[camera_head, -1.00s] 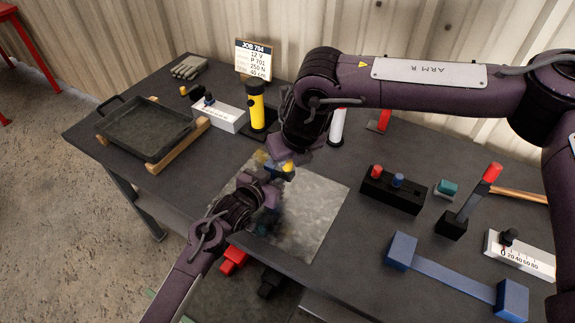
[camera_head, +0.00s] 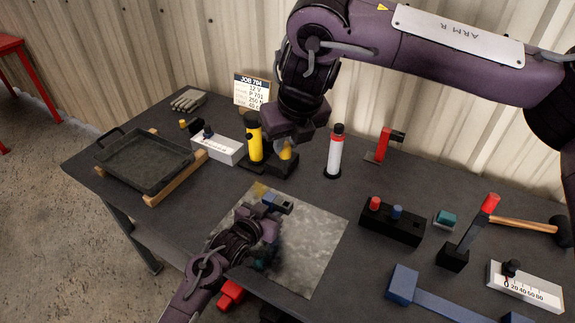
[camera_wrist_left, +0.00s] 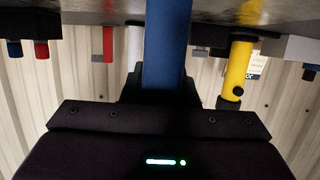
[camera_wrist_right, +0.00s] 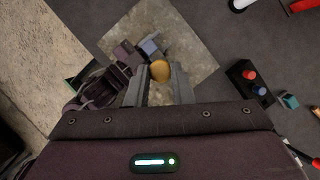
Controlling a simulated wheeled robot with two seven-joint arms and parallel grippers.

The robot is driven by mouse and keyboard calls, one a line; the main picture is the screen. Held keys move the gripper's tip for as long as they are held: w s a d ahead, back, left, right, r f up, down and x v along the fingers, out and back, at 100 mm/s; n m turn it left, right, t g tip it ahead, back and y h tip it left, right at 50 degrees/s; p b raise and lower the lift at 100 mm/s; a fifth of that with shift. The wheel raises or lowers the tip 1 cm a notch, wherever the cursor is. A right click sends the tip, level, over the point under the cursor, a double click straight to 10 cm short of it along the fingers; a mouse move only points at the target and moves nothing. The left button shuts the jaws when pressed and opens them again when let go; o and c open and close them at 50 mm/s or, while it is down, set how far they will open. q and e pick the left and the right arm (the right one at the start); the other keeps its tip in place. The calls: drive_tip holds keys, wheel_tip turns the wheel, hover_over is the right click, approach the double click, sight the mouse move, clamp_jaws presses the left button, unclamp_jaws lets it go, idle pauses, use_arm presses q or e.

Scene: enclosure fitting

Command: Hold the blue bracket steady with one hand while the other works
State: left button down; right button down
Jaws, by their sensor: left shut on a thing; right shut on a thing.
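The blue bracket (camera_head: 278,203) is in my left gripper (camera_head: 262,215), above the grey mat. In the left wrist view its blue bar (camera_wrist_left: 167,45) runs straight out between the jaws. My right gripper (camera_head: 287,142) is behind and above it, apart from the bracket, near the yellow cylinder. It is shut on a small yellow-orange piece (camera_head: 286,151). In the right wrist view this piece (camera_wrist_right: 160,70) looks round between the fingers, and the bracket (camera_wrist_right: 151,47) lies beyond it. The piece's far end is hidden.
The mat (camera_head: 318,235) lies mid-table. A dark tray (camera_head: 145,165) stands left, a yellow cylinder (camera_head: 254,138) and white bottle (camera_head: 335,153) at the back. A button block (camera_head: 392,222), a red-topped lever (camera_head: 472,230) and a blue bar with end blocks (camera_head: 445,301) crowd the right.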

drive_tip(key=shift+r, duration=1.9)
use_arm(q)
drive_tip(key=c, duration=1.1)
unclamp_jaws()
drive_tip(key=shift+o, duration=0.2)
